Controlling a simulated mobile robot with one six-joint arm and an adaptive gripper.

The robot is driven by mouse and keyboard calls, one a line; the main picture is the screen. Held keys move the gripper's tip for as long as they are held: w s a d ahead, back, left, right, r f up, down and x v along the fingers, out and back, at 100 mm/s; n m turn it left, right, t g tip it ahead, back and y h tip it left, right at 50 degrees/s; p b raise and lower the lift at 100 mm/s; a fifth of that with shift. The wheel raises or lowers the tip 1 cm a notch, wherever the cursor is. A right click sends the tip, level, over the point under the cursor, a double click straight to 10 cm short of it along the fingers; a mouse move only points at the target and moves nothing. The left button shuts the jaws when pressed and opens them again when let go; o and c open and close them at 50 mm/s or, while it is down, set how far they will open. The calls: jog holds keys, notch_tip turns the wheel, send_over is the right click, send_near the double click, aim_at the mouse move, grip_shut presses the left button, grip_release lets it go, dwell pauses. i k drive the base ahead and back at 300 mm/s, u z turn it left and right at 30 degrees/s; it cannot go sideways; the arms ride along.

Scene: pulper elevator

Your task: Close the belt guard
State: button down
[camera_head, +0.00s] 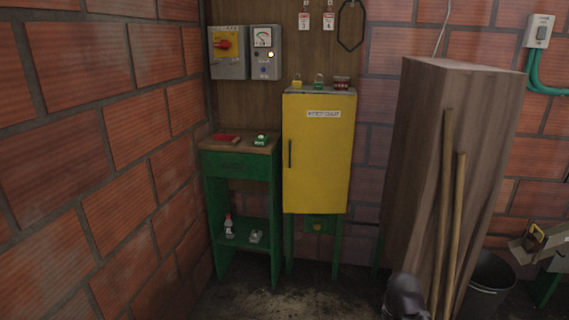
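A tall yellow door (318,160) with a black upright handle at its left edge and a small white label near the top stands on green legs at the back. It looks flush with its frame. No other thing in view is clearly a belt guard. A dark rounded shape at the bottom edge, right of centre, may be part of my arm. No gripper fingers show.
A green stand (240,165) with small items is left of the yellow door. Control boxes (229,53) hang above. A tall brown wooden housing (435,150), two leaning wooden poles (456,200) and a dark bucket (490,285) are on the right. Some floor (300,298) is clear in front.

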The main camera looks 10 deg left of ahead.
aim_at(318, 130)
jog(key=k, duration=0.45)
jog(key=u, duration=0.45)
jog(key=i, duration=1.45)
jog(key=z, duration=0.4)
